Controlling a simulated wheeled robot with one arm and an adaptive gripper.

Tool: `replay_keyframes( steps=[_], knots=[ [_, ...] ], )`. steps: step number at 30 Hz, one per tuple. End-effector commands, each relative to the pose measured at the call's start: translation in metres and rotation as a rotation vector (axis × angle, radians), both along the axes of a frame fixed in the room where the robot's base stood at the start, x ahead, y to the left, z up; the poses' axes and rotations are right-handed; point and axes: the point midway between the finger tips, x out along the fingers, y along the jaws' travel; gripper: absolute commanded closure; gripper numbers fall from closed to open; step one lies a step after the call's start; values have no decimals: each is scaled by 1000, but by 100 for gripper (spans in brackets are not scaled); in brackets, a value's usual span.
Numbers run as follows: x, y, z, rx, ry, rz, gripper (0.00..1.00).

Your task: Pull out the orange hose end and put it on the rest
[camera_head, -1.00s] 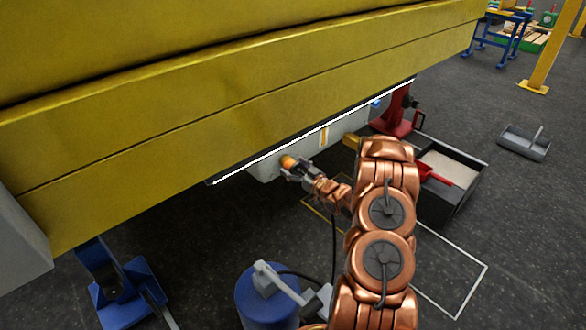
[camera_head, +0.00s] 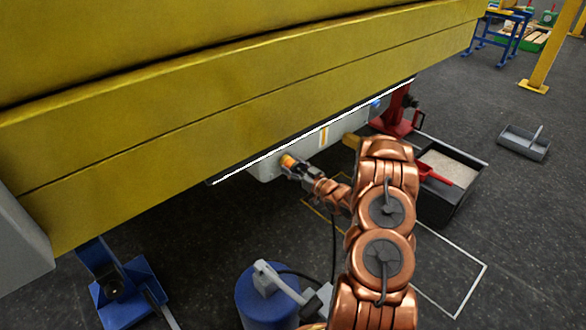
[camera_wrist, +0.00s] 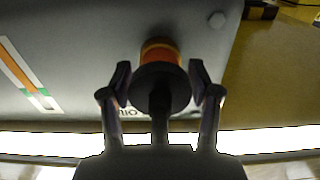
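The orange hose end (camera_wrist: 160,53) sticks out of the grey box (camera_wrist: 75,50) under the yellow boom. It has a wide dark collar (camera_wrist: 160,86) on my side. In the head view the orange hose end (camera_head: 288,161) is small and partly covered by my gripper (camera_head: 297,167). In the wrist view my gripper (camera_wrist: 160,74) has one finger on each side of the hose end. The fingertips come up close to the collar's edges, and I cannot make out firm contact. The hose end is still at the box face. I cannot identify the rest in these views.
The yellow boom (camera_head: 200,110) hangs low over the box and my arm. A red stand (camera_head: 395,118) and a black bin (camera_head: 447,203) of pale grains are to the right. A blue drum (camera_head: 262,300) and a blue stand (camera_head: 120,285) are on the floor. A grey tray (camera_head: 525,143) lies far right.

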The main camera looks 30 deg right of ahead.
Motion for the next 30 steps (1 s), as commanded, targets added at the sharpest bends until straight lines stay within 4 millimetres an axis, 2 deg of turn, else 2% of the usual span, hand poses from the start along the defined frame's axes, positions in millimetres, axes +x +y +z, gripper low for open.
replay_keyframes(
  steps=[2, 16, 30],
  knots=[
    [0, 0, 0, 0, 0, 0, 50],
    [0, 0, 0, 0, 0, 0, 99],
    [-10, -1, 0, 0, -1, 0, 100]
  ],
)
